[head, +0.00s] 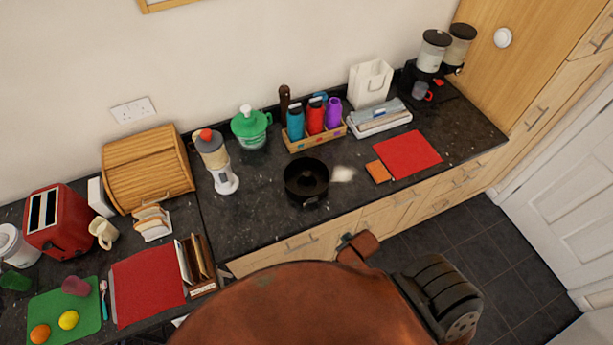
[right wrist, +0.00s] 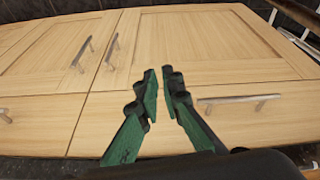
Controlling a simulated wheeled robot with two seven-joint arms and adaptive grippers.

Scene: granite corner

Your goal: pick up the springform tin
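The springform tin (head: 306,183) is a round, dark, open tin standing upright on the black granite counter, near its front edge and in the middle of the head view. Nothing touches it that I can see. My right gripper (right wrist: 162,80) shows only in the right wrist view. Its green and black fingers are partly apart, with a narrow empty gap between the tips. It faces pale wooden cabinet fronts with metal handles; the tin is not in that view. My left gripper is not in view.
A blender (head: 217,165) stands left of the tin, and a wooden bottle crate (head: 316,139) behind it. A small orange item (head: 378,171) and a red mat (head: 408,154) lie to the right.

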